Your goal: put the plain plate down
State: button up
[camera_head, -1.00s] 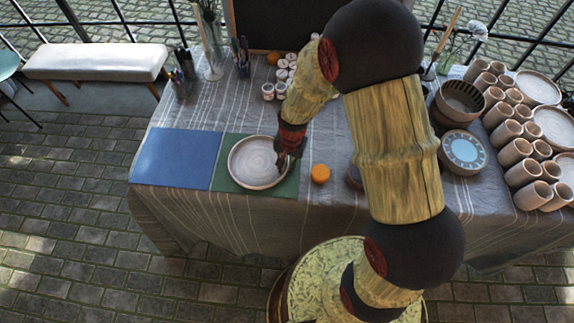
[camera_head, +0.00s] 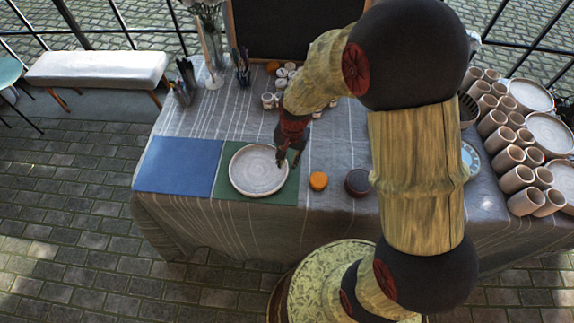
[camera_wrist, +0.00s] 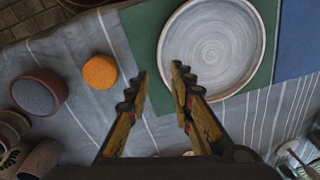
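The plain plate (camera_head: 258,169), pale with a brown rim, lies flat on the green mat (camera_head: 228,194) in the head view. It also shows in the wrist view (camera_wrist: 215,50), beyond the fingertips. My gripper (camera_head: 289,162) is just above the plate's right edge in the head view. In the wrist view my gripper (camera_wrist: 160,82) has its two fingers apart with nothing between them. The fingertips are near the plate's rim, and the plate is not held.
A blue mat (camera_head: 177,165) lies left of the green mat. An orange round object (camera_head: 318,181) and a dark round pot (camera_head: 358,182) stand right of it. Small jars (camera_head: 280,80) stand behind, and several cups (camera_head: 505,160) and plates stand at the right. A blue-centred plate is partly hidden by my arm.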

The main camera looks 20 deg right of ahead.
jog(key=s+d+r+n+t, duration=0.1)
jog(key=s+r+n, duration=0.15)
jog(key=r, duration=0.75)
jog(key=s+d+r+n+t, duration=0.1)
jog(key=s+r+t, duration=0.15)
jog(key=r, duration=0.75)
jog(key=s+d+r+n+t, duration=0.1)
jog(key=s+r+n, duration=0.2)
jog(key=s+r, duration=0.7)
jog(key=shift+s+d+t+h+p, duration=0.15)
jog(key=shift+s+t+h+p, duration=0.2)
jog(key=shift+s, duration=0.85)
jog(key=shift+r+n, duration=0.1)
jog(key=shift+n, duration=0.15)
